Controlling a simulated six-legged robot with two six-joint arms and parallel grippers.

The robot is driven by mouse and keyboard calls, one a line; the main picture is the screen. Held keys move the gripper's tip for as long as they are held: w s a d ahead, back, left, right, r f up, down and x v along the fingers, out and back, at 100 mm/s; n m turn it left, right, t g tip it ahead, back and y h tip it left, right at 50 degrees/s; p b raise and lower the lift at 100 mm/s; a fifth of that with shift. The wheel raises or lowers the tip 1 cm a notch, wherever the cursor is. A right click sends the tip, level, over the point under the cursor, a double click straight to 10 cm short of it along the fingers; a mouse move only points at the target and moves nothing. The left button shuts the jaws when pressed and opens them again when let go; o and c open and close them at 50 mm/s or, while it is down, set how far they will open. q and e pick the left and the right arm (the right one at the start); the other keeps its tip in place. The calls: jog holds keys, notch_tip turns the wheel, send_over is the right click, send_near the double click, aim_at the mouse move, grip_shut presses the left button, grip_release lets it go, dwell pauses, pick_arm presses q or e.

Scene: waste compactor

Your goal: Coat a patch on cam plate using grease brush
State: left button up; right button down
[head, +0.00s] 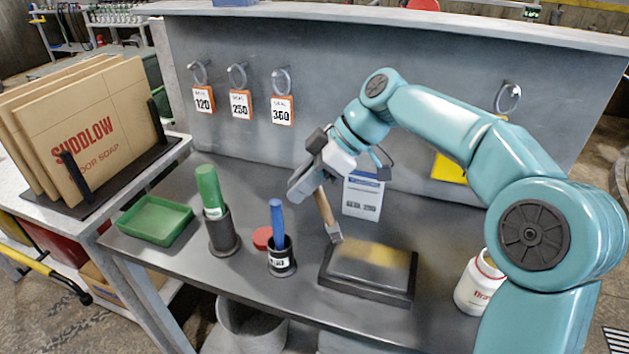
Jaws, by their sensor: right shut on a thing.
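The cam plate (366,277) is a flat grey metal plate on a dark base on the bench. A yellowish band (380,254) lies across its far part. My right gripper (310,180) is shut on the wooden handle of the grease brush (324,209). The brush is tilted, with its head down at the far left edge of the plate; I cannot tell whether the bristles touch it. My left gripper is not in view.
A blue-handled tool (278,219) stands in a dark cup, and a green-handled tool (209,188) in a holder. A green tray (154,221) sits at left. A white jar (479,284) is right of the plate. A white box (363,195) stands behind. Tags hang on the back panel (330,60).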

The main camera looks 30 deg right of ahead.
notch_tip(320, 180, up, 6)
jog(key=p, duration=0.4)
jog(key=shift+p, duration=0.4)
notch_tip(320, 180, up, 3)
jog(key=shift+p, duration=1.25)
